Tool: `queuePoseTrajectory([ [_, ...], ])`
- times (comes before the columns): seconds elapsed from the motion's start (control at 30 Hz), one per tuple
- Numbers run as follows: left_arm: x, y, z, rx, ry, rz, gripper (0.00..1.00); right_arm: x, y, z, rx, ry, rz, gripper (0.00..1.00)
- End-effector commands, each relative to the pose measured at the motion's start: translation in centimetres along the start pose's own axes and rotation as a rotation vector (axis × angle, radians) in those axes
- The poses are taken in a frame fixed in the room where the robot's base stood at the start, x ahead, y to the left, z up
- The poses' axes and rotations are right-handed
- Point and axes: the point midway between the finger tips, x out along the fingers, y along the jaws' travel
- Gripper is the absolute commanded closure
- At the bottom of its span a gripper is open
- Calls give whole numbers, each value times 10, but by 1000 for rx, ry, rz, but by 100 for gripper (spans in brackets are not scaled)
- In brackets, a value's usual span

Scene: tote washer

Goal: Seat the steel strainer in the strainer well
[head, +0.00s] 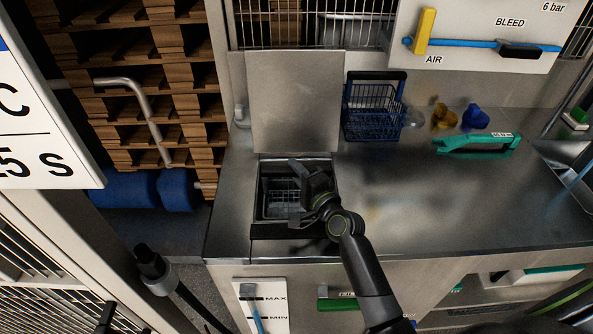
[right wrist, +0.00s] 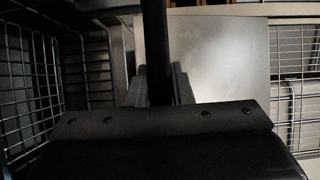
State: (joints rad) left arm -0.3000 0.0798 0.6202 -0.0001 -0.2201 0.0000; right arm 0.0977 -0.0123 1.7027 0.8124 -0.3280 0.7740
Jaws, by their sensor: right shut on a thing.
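My right gripper (head: 297,205) is over the open well (head: 256,217) at the counter's left front. It is shut on a dark upright bar, seen between the fingers in the right wrist view (right wrist: 158,85). The bar looks like the handle of the steel strainer (head: 282,190), a wire-mesh basket inside the well's opening. Its mesh also seems to show at the left of the right wrist view (right wrist: 28,95). The gripper hides part of the basket, and I cannot tell whether it touches the well's floor. My left arm's dark end (head: 152,268) is at lower left; its jaws are unclear.
A raised steel lid (head: 296,100) stands behind the well. A blue wire basket (head: 372,115), yellow (head: 444,117) and blue (head: 476,117) fittings and a green-handled tool (head: 477,143) lie to the right. The counter's middle (head: 420,205) is clear. Stacked pallets (head: 150,60) stand left.

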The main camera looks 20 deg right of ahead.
Motion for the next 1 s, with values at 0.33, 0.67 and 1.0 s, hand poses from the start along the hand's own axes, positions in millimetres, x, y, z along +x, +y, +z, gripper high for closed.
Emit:
queuePoseTrajectory([
  [0.33,5,0,1,0,0,0,100,0,3,0,0,0,-5,100],
  [0.67,-2,0,0,0,0,0,100,0,-3,0,0,0,-4,100],
  [1.0,-2,0,0,0,0,0,100,0,-3,0,0,0,-4,71],
])
